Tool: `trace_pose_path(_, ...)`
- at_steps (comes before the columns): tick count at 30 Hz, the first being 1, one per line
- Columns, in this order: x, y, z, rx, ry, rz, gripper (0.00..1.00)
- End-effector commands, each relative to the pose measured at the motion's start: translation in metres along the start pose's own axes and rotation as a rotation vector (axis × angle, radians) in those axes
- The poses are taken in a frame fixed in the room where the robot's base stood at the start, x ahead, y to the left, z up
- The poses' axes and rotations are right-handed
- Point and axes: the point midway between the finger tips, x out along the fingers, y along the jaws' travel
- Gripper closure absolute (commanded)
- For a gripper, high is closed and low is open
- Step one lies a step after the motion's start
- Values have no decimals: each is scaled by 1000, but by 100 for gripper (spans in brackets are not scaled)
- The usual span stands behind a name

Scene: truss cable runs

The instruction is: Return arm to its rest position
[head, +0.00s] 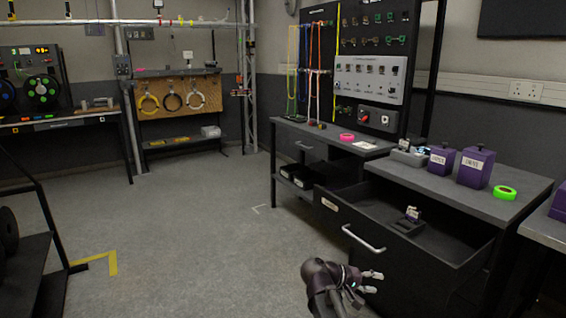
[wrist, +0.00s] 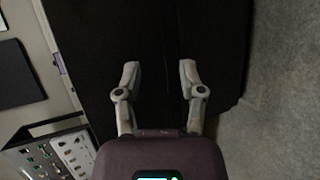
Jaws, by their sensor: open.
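My gripper (head: 372,282) is at the bottom of the head view, in front of the dark cabinet and below the pulled-out drawer (head: 340,222). Its two fingers are apart with nothing between them. The wrist view shows the open fingers (wrist: 158,75) against a dark flat surface. Most of my arm is out of the picture.
The drawer's handle (head: 363,240) is close above my gripper. Purple boxes (head: 476,167) and a green tape roll (head: 505,192) sit on the bench top. A pink tape roll (head: 347,137) lies on the bench behind.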

Motion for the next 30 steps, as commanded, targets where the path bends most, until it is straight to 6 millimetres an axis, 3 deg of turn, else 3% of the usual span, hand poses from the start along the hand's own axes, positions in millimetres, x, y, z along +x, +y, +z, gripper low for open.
trace_pose_path(8, 11, -34, 18, 19, -8, -207, 49)
trace_pose_path(14, 12, -72, 36, 48, -17, -451, 49)
trace_pose_path(24, -10, -126, 62, 114, -30, -870, 49)
trace_pose_path(30, -26, -141, 70, 143, -33, -1030, 49)
